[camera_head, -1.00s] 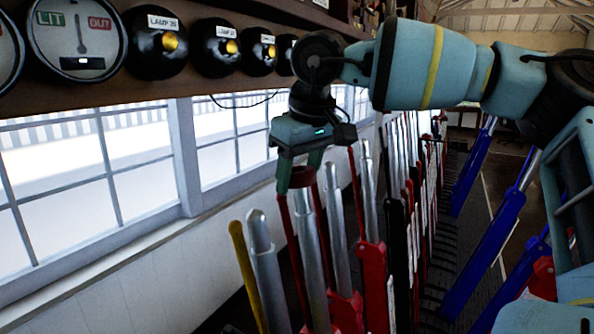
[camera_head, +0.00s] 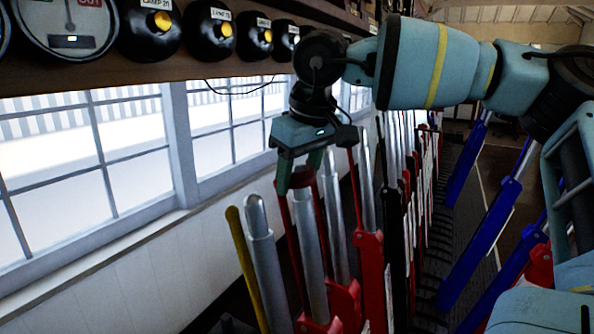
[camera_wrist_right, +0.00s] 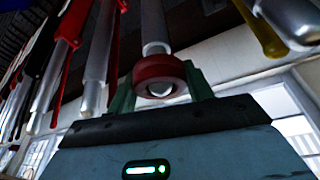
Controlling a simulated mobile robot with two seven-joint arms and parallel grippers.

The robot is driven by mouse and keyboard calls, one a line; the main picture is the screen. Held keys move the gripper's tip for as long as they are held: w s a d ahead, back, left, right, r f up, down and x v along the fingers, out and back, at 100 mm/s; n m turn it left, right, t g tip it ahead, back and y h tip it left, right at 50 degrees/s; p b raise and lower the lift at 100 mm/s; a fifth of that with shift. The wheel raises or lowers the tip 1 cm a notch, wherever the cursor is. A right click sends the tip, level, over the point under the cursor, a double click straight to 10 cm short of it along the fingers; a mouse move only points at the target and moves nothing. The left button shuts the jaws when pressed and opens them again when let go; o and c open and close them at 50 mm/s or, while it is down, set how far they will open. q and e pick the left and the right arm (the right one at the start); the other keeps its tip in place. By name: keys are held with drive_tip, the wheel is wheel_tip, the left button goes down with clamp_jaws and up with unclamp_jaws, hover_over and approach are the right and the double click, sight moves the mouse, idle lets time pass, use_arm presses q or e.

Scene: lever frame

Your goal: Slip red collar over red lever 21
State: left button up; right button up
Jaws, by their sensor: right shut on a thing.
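My right gripper (camera_head: 302,172) is shut on the red collar (camera_wrist_right: 160,70), a short dark-red ring that shows between the two green fingers in the right wrist view. In the head view the collar sits at the top of a silver lever handle (camera_head: 311,245), with red parts lower down. In the right wrist view the handle (camera_wrist_right: 153,25) runs into the collar and its rounded bright end shows in the ring's opening. The collar is at the handle's tip; how far it is over it I cannot tell. The lever's number is not readable. My left gripper is not in view.
A silver lever (camera_head: 266,270) and a yellow one (camera_head: 243,262) stand close on the left. A red lever (camera_head: 371,275) and several others crowd the right. Blue levers (camera_head: 485,245) lean farther right. A shelf with black lamp indicators (camera_head: 208,33) hangs above, before the windows (camera_head: 135,150).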

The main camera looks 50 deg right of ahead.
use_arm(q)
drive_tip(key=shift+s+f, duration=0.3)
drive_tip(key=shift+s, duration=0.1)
use_arm(e)
drive_tip(key=shift+s+f, duration=0.1)
drive_tip(key=shift+f, duration=0.5)
drive_tip(key=o, duration=1.2)
drive_tip(key=shift+c, duration=0.2)
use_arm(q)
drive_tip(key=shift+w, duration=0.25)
use_arm(e)
drive_tip(key=shift+p+v, duration=0.7)
drive_tip(key=shift+v, duration=1.2)
drive_tip(key=shift+p+v, duration=1.1)
drive_tip(key=shift+v, duration=1.6)
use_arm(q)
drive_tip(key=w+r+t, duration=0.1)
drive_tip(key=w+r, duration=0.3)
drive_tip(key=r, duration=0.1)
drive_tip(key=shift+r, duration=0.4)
use_arm(e)
drive_tip(key=shift+f, duration=0.1)
